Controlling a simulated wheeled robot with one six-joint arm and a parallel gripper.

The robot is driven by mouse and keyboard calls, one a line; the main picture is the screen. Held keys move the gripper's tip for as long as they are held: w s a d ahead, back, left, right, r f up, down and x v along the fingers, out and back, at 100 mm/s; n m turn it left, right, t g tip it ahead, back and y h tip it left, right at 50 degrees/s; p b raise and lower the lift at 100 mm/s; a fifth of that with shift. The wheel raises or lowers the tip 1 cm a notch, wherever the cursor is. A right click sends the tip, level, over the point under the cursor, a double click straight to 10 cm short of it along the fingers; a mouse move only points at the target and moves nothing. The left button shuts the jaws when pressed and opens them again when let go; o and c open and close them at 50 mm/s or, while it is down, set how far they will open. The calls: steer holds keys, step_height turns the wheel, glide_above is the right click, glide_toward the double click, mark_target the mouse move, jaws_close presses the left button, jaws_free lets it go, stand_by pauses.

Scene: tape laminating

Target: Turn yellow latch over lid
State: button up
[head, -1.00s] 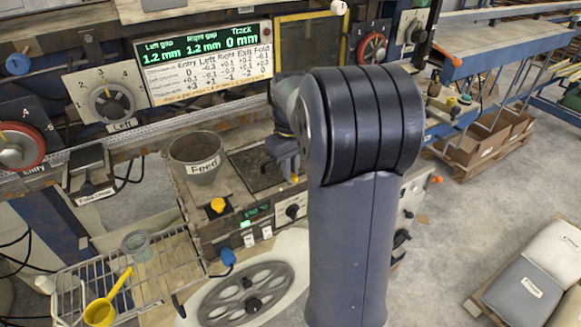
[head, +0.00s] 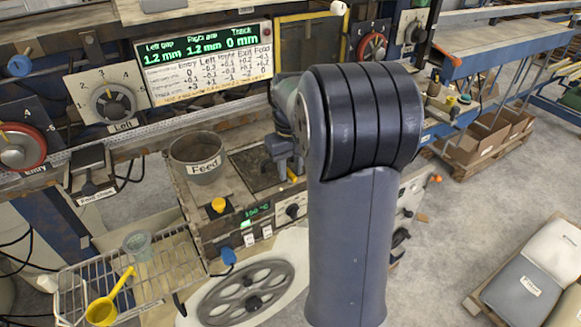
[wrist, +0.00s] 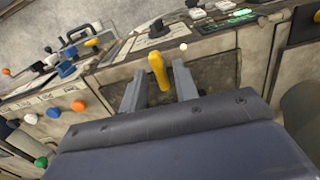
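The yellow latch (wrist: 157,70) stands up between the two grey fingers of my gripper (wrist: 160,76) in the wrist view. The fingers are apart, with a gap on each side of the latch, so the gripper looks open around it. In the head view my gripper (head: 279,150) is over the dark plate (head: 252,170) on top of the machine, and a small yellow piece of the latch (head: 292,175) shows beside it. The dark plate may be the lid; I cannot tell. My arm hides much of this area.
The grey Feed pot (head: 200,158) stands left of the plate. A yellow knob (head: 218,205) sits in front of it. A wire rack (head: 150,275) holds a yellow ladle (head: 103,310). The gauge panel (head: 205,62) is behind. Coloured knobs (wrist: 78,105) line the machine's side.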

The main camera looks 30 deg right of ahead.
mark_target(290, 172)
steer(key=shift+o, duration=0.2)
step_height(290, 172, up, 11)
steer(key=shift+b, duration=0.4)
steer(key=shift+f, duration=0.15)
step_height(290, 172, down, 11)
steer(key=shift+r+p, duration=0.1)
steer(key=shift+p, duration=0.35)
steer(key=shift+n, duration=0.3)
steer(key=shift+n+b, duration=0.4)
steer(key=shift+n, duration=0.1)
steer(key=shift+r, duration=0.1)
